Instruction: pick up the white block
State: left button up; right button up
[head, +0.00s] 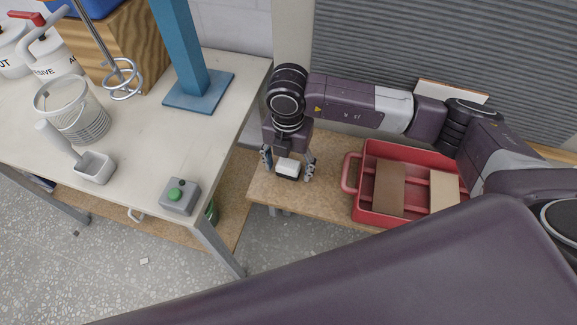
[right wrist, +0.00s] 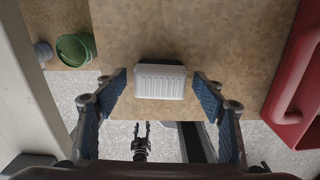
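The white block (head: 288,167), small with a dark lower part, rests on the brown board near its front edge. In the right wrist view the white block (right wrist: 160,81) shows a ribbed face. My right gripper (head: 287,172) points down over it, with one finger at each side. In the right wrist view the fingers of my right gripper (right wrist: 163,92) are wide apart, with a clear gap on both sides of the block. What seems to be my left gripper (right wrist: 141,126) shows small, lower down in the right wrist view, its two fingers apart and empty; it is not in the head view.
A red tray (head: 347,183) with flat brown pieces stands right of the block. A green container (right wrist: 76,50) sits left.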

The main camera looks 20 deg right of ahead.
jog(key=c, duration=0.8)
pick_arm(q)
jog(key=shift+s, duration=0.65)
pick_arm(e)
jog(key=c, duration=0.4)
jog(key=shift+c, duration=0.4)
